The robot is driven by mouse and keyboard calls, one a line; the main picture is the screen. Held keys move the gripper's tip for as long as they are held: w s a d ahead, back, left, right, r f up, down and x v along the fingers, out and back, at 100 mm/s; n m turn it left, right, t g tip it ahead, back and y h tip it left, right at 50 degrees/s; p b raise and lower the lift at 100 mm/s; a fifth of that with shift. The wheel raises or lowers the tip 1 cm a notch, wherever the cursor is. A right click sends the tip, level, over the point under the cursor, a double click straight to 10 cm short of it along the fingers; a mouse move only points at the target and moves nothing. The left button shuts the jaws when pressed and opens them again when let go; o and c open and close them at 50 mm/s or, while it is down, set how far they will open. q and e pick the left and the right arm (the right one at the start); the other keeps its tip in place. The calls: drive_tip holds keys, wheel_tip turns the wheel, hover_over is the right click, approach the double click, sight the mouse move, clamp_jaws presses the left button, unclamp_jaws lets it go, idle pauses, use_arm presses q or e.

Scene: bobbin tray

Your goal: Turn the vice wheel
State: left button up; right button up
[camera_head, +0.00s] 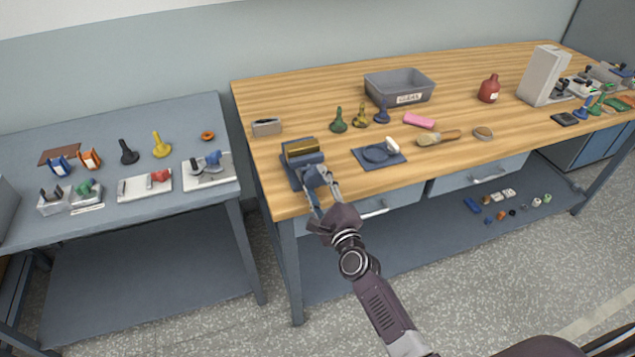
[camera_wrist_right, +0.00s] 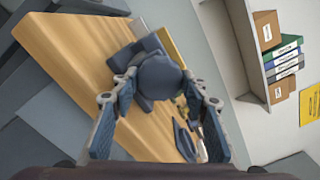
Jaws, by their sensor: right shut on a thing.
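The blue-grey vice (camera_head: 291,163) stands at the front left corner of the wooden bench, with a brass-coloured block between its jaws. Its round wheel (camera_head: 313,176) faces the bench's front edge. My right gripper (camera_head: 322,190) reaches up to the wheel from the front. In the right wrist view the dark round wheel (camera_wrist_right: 157,76) lies between the two fingers of the right gripper (camera_wrist_right: 158,84), which is shut on it. The wheel hides much of the vice body there. My left gripper is in neither view.
Right of the vice lies a blue mat (camera_head: 393,160) with a dark ring-shaped part. A grey bin (camera_head: 385,92), several bobbin-like pieces and a brush (camera_head: 432,139) stand farther back. A lower grey table (camera_head: 100,170) is at left.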

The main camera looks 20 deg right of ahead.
drive_tip(key=n, duration=0.3)
drive_tip(key=shift+n+p, duration=0.3)
drive_tip(key=shift+n, duration=0.1)
drive_tip(key=n+p, duration=0.1)
drive_tip(key=n, duration=0.3)
drive_tip(key=shift+n, duration=0.3)
drive_tip(key=n, duration=0.4)
drive_tip(key=shift+p, duration=0.4)
drive_tip(key=shift+f+n+p, duration=0.1)
drive_tip(key=shift+n+p, duration=0.25)
drive_tip(key=shift+n, duration=1.85)
drive_tip(key=shift+o, duration=0.2)
drive_tip(key=shift+c, duration=0.2)
drive_tip(key=o, duration=1.2)
drive_tip(key=shift+c, duration=0.2)
drive_tip(key=shift+s, duration=0.15)
